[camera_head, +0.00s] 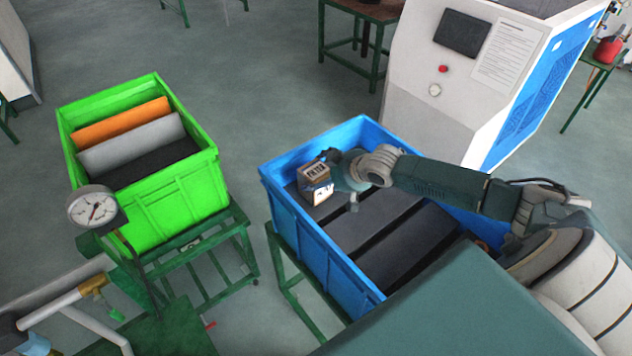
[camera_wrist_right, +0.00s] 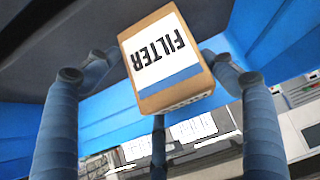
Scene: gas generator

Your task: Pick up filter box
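The filter box (camera_head: 317,184) is a small brown carton with a white label marked FILTER and a blue stripe. It is at the left corner of the blue crate (camera_head: 338,274), over the dark blocks; whether it rests on them is unclear. My right gripper (camera_head: 341,178) is right beside it. In the right wrist view the filter box (camera_wrist_right: 168,65) appears upside down between the fingers of my right gripper (camera_wrist_right: 160,75). The fingertips bend in close to its sides; I cannot tell whether they touch it. My left gripper is not in view.
Dark blocks (camera_head: 374,222) fill much of the blue crate. A green crate (camera_head: 186,204) with orange, grey and black blocks stands on a green stand at left. A gauge (camera_head: 92,207) is in front of it. A white and blue machine (camera_head: 450,80) stands behind. Floor is clear between the crates.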

